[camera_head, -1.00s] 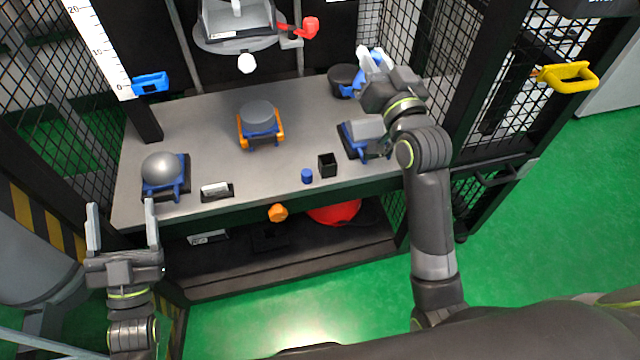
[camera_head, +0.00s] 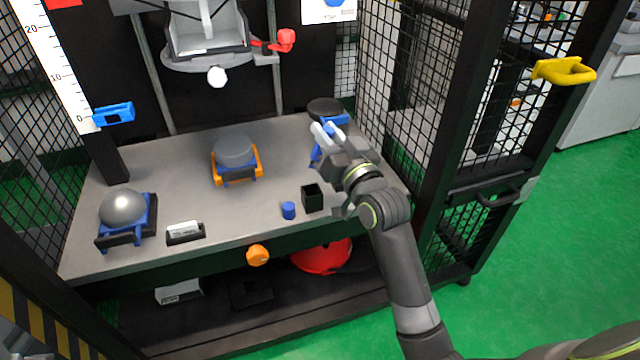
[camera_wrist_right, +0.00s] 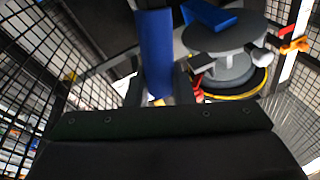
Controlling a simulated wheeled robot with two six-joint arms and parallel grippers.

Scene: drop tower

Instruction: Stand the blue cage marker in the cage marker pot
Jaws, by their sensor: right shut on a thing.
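My right gripper (camera_head: 325,138) is shut on a long blue marker (camera_head: 317,153), above the right part of the bench. The marker leans in the head view, and the fingers hide part of it. In the right wrist view the blue marker (camera_wrist_right: 155,50) stands between the fingers. A small open black square box (camera_head: 312,197) stands near the front edge, below the gripper in the picture. A round black pot-like thing (camera_head: 323,108) is at the back right, behind the gripper. I cannot tell which of these is the cage marker pot.
A short blue cylinder (camera_head: 288,210) stands beside the square box. A grey ball (camera_head: 124,208) and a grey disc (camera_head: 234,151) sit on cradles. The bench (camera_head: 180,160) is bare between them. A mesh side panel (camera_head: 440,80) rises at the right.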

